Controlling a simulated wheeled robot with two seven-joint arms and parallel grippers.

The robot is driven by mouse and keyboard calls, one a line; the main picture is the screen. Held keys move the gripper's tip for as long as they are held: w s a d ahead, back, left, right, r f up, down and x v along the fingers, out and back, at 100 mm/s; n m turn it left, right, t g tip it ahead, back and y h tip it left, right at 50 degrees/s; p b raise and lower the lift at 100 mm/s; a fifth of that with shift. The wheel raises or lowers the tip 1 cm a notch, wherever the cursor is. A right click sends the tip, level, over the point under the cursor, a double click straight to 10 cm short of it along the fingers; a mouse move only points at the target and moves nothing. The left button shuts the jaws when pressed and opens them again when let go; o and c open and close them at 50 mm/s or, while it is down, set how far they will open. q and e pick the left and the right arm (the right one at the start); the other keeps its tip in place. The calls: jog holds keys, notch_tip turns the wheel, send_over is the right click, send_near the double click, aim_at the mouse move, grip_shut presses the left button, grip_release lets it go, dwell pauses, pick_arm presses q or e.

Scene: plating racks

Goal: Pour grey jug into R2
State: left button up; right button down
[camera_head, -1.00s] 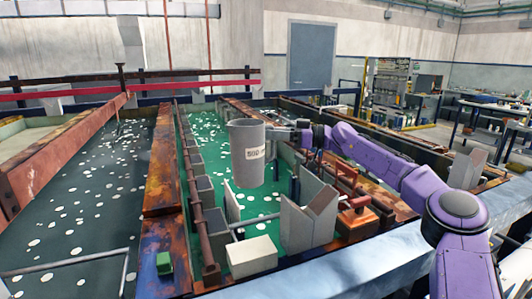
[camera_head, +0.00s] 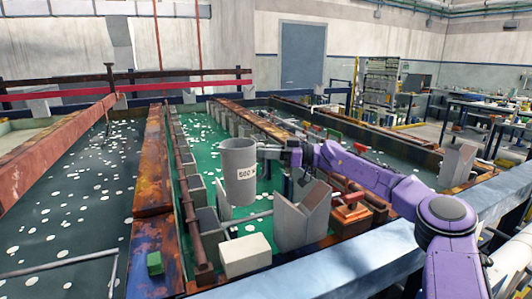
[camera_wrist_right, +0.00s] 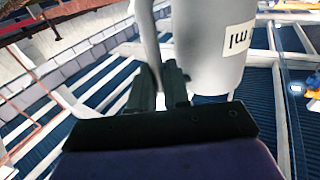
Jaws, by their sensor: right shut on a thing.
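My right gripper (camera_head: 267,152) comes in from the right and is shut on the jug's handle side. In the right wrist view the jug (camera_wrist_right: 212,60) stands beyond the dark fingers (camera_wrist_right: 163,85), with its handle (camera_wrist_right: 147,40) between them. I see no marking that reads R2. My left gripper is not in view.
Grey V-shaped plates (camera_head: 303,218) and a pale block (camera_head: 245,256) stand at the near end of the green tank. A rusty beam (camera_head: 152,210) with a small green block (camera_head: 154,263) lies left. A dark tank (camera_head: 75,210) with white floating discs lies beyond it.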

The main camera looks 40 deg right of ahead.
aim_at(253, 143)
jog(key=shift+a+r+n+p, duration=0.3)
jog(key=shift+a+r+p, duration=0.05)
jog(key=shift+a+p, duration=0.1)
jog(key=a+r+n+h+p, duration=0.1)
jog(key=p, duration=0.2)
jog(key=a+r+n+g+h+p, duration=0.1)
jog(key=a+r+n+p, duration=0.1)
jog(key=p, duration=0.1)
jog(key=shift+s+a+g+p, duration=0.15)
jog(key=shift+s+g+p, duration=0.15)
jog(key=shift+s, duration=0.1)
jog(key=shift+f+h, duration=0.3)
jog(key=shift+s+r+n, duration=0.1)
jog(key=shift+r+n, duration=0.3)
jog(key=shift+n, duration=0.2)
jog(key=shift+s+a+r+h, duration=0.1)
jog(key=shift+s+r+h, duration=0.15)
jog(key=shift+h, duration=0.15)
jog(key=shift+w, duration=0.1)
